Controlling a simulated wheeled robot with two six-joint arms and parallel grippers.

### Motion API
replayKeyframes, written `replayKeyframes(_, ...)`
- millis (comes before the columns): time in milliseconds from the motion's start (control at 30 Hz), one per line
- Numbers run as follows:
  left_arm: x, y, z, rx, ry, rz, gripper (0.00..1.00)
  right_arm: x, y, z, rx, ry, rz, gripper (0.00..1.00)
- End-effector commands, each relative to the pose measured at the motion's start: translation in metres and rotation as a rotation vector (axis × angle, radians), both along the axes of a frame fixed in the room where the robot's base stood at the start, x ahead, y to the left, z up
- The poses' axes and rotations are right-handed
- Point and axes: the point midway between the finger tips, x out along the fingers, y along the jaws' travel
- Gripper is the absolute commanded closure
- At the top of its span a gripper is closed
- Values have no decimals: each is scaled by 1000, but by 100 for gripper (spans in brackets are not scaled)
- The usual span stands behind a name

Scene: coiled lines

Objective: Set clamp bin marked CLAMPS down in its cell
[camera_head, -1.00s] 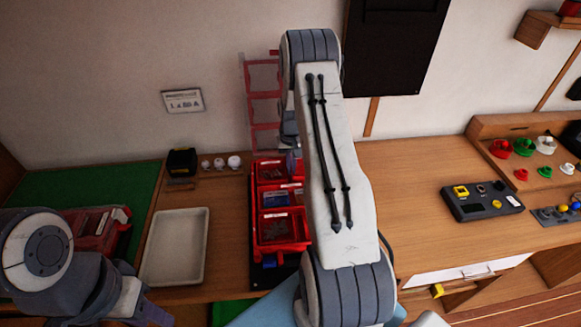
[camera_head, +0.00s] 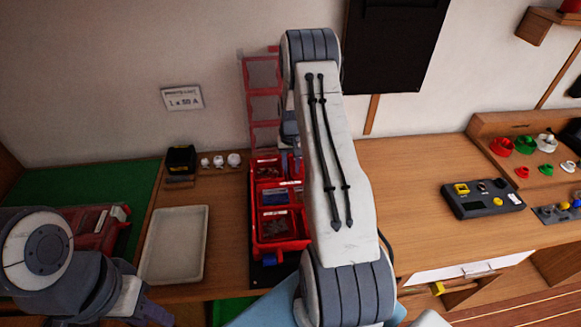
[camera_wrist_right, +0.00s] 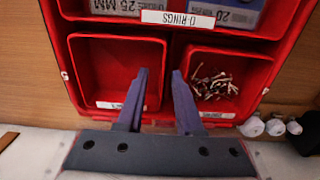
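The red organiser (camera_head: 254,235) stands on the bench, partly behind my right arm in the head view. In the right wrist view, a red bin of small metal and reddish pieces (camera_wrist_right: 214,80) sits in the organiser, right of an empty-looking red compartment (camera_wrist_right: 105,62). Their front labels are too small to read, so I cannot confirm CLAMPS. My right gripper (camera_wrist_right: 160,72) has its fingers apart over the front, near the wall between the two, with nothing visible between the tips. My left gripper (camera_head: 152,316) is at the bottom left, fingertips unclear.
An O-RINGS label (camera_wrist_right: 178,18) marks the organiser's row behind. A pale empty tray (camera_head: 175,247) lies left of the organiser. Another red case (camera_head: 85,230) lies on the green mat (camera_head: 100,180). A black box (camera_head: 181,160) and small white pieces (camera_head: 219,161) stand behind the tray.

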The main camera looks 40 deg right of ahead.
Motion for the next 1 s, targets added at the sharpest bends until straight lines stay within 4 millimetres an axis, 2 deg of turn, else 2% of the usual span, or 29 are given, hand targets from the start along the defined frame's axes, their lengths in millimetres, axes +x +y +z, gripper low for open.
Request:
replayKeyframes(133,0,0,-1,0,0,4,62,1,1,1,1,-1,1,62)
replayKeyframes(267,0,0,-7,0,0,3,62,2,0,15,-1,-4,1,62)
replayKeyframes(500,0,0,-22,0,0,2,62,2,0,63,-2,-6,1,62)
replayKeyframes(700,0,0,-28,0,0,2,62,2,-1,94,-1,-4,0,62)
replayKeyframes(1000,0,0,-29,0,0,2,62,1,0,105,0,0,-1,62)
